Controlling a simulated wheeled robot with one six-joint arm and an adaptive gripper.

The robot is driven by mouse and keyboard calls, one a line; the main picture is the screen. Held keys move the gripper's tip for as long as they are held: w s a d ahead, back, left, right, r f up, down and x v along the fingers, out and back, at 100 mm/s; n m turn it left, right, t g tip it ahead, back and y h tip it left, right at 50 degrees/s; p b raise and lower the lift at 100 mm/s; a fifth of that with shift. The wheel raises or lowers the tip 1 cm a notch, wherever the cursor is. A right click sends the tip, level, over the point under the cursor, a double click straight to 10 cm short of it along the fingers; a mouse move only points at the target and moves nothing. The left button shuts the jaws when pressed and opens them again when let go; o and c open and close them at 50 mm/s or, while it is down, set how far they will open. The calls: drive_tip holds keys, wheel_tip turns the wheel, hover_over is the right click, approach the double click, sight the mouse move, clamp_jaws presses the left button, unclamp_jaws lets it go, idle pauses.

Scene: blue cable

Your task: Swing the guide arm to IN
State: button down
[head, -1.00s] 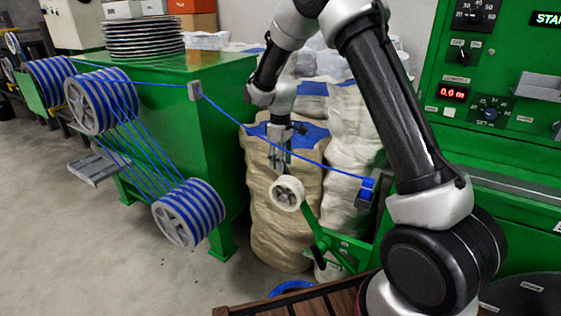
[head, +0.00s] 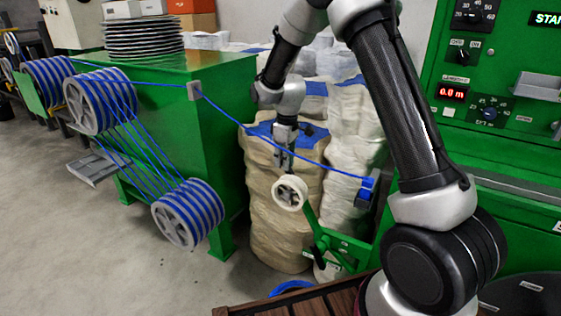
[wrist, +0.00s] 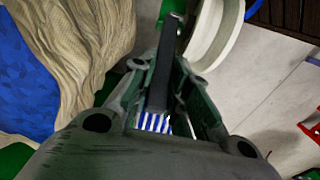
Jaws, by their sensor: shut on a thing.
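The guide arm (head: 312,226) is a green bar rising at a tilt to the left from a green bracket, with a cream roller (head: 290,192) at its upper end. The roller also shows at the top of the wrist view (wrist: 212,35). My gripper (head: 284,168) points down just above the roller. In the wrist view, its fingers (wrist: 166,72) are shut on a dark bar beside the roller, which I take to be the guide arm's handle. The blue cable (head: 250,128) slants down past my gripper to a blue block (head: 366,188). No IN mark is readable.
Wrapped sacks (head: 275,225) stand close behind the roller. Cable drums (head: 188,213) and a green cabinet (head: 210,130) are at left. A green control panel (head: 490,75) stands at right. A wooden pallet (head: 285,306) lies at the front. Bare floor shows at lower left.

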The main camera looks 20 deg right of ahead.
drive_tip(key=s+d+r+t+y, duration=0.4)
drive_tip(key=s+d, duration=0.8)
drive_tip(key=shift+s+d, duration=0.2)
drive_tip(key=shift+s, duration=0.1)
drive_tip(key=c, duration=1.4)
unclamp_jaws()
drive_tip(key=shift+d, duration=0.15)
drive_tip(key=shift+o, duration=0.2)
drive_tip(key=shift+r, duration=0.1)
drive_tip(key=v, duration=1.2)
